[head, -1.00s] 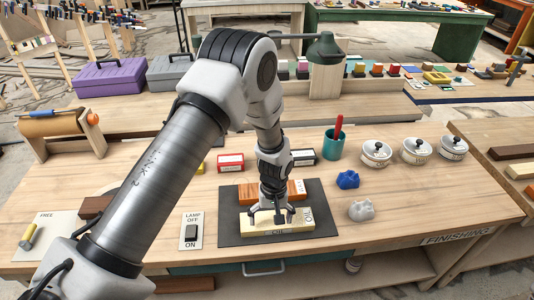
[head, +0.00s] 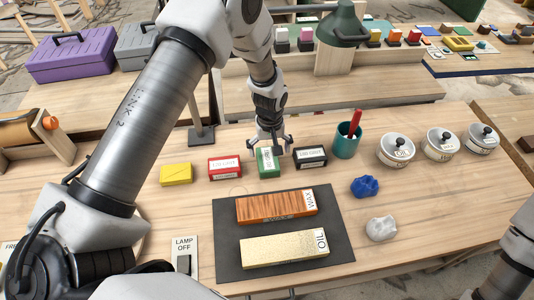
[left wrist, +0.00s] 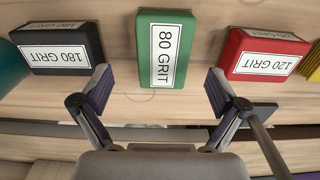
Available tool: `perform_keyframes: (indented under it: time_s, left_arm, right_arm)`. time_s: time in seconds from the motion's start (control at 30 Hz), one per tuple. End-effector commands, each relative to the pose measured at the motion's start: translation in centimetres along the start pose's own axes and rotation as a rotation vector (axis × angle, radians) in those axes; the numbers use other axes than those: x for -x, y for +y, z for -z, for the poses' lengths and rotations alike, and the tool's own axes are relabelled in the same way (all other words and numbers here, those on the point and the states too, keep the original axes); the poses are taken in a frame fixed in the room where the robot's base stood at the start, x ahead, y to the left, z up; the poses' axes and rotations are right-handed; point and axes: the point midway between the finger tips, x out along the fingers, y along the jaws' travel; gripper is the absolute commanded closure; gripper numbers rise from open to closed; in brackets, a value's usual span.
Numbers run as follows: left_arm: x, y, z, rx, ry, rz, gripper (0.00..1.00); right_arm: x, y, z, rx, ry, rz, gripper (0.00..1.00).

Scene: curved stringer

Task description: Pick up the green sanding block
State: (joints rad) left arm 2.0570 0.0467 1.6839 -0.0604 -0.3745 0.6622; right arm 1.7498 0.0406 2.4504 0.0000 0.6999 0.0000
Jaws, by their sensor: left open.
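The green sanding block (head: 267,163) lies on the workbench between the red and black blocks. In the left wrist view the green block (left wrist: 164,50) carries a white label reading 80 GRIT. My left gripper (head: 271,146) is open at the block's far end. In the left wrist view its two fingers (left wrist: 153,92) are spread to either side of the green block's near end, with gaps on both sides. No contact with the block shows. My right gripper is not in view; only a piece of my right arm shows at the lower right.
The red block (head: 225,167) and black block (head: 310,158) flank the green one closely. A yellow block (head: 176,174) lies farther left. A teal cup (head: 346,141) stands right. Lidded tins (head: 396,149) stand farther right.

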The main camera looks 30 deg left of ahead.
Motion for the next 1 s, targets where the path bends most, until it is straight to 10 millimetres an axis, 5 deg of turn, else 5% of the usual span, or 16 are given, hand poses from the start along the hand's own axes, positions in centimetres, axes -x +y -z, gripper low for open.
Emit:
perform_keyframes:
  time_s: [0.3, 0.53, 0.57, 0.7, 0.77, 1.0]
  left_arm:
    - [-4.8, -0.3, -0.5, 0.001, 0.0, 0.0, 0.03]
    - [-5.4, -0.3, -0.5, 0.0, 0.001, -0.001, 0.03]
    - [-5.4, -0.3, -0.5, 0.0, 0.001, -0.001, 0.07]
    - [-5.4, -0.3, -0.5, 0.0, 0.001, -0.001, 0.56]
    - [-5.4, -0.3, -0.5, 0.0, 0.001, -0.001, 0.73]
    - [-5.5, -0.3, -0.5, 0.0, 0.001, -0.001, 0.8]
  right_arm:
    - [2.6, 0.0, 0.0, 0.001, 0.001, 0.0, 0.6]
    - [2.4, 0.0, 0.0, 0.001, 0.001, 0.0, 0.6]
    - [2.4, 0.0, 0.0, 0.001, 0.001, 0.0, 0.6]
    - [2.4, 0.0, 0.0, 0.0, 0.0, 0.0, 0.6]
    - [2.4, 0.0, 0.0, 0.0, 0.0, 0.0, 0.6]
    - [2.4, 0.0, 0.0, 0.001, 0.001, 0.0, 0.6]
